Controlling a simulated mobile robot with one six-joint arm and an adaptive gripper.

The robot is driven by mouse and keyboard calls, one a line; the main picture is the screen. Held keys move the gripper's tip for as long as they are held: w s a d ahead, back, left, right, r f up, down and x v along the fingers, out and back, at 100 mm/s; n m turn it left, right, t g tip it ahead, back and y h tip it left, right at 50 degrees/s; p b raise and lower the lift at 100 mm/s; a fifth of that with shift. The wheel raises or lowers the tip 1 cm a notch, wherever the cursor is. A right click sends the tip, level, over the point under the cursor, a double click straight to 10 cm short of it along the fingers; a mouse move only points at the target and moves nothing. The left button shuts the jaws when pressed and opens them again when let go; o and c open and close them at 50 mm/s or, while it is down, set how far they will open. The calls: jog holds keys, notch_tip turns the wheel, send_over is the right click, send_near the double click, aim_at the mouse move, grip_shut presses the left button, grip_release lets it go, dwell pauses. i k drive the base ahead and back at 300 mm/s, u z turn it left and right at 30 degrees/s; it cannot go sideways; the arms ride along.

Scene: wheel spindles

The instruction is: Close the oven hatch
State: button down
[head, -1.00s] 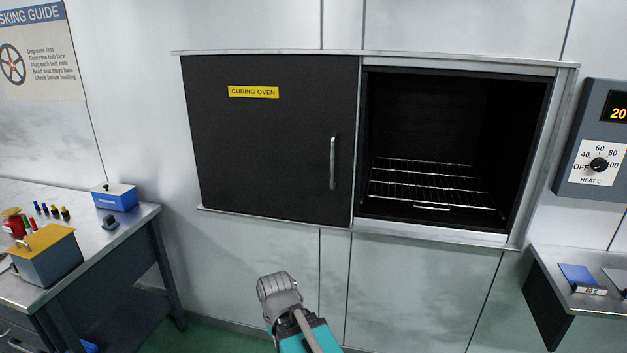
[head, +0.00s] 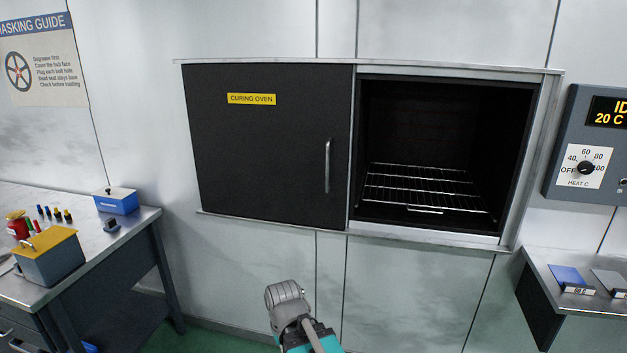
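The oven hatch (head: 262,150) is a black sliding panel with a yellow "CURING OVEN" label and a vertical metal handle (head: 327,166) near its right edge. It stands to the left of the oven opening (head: 425,130), which is fully uncovered. A wire rack (head: 420,187) shows inside the dark oven. The hatch runs between metal rails above and below. My arm shows at the bottom middle, below the hatch and apart from it. The fingers of my gripper cannot be made out.
A workbench (head: 130,220) with a blue box (head: 116,201) and a yellow-lidded box (head: 46,257) stands at left. A heat control panel (head: 590,145) hangs at right above a shelf (head: 565,301) with small cards. The floor and wall below the oven are clear.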

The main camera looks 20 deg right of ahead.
aim_at(269, 140)
jog(key=z, duration=0.1)
jog(key=i, duration=0.95)
jog(key=u, duration=0.05)
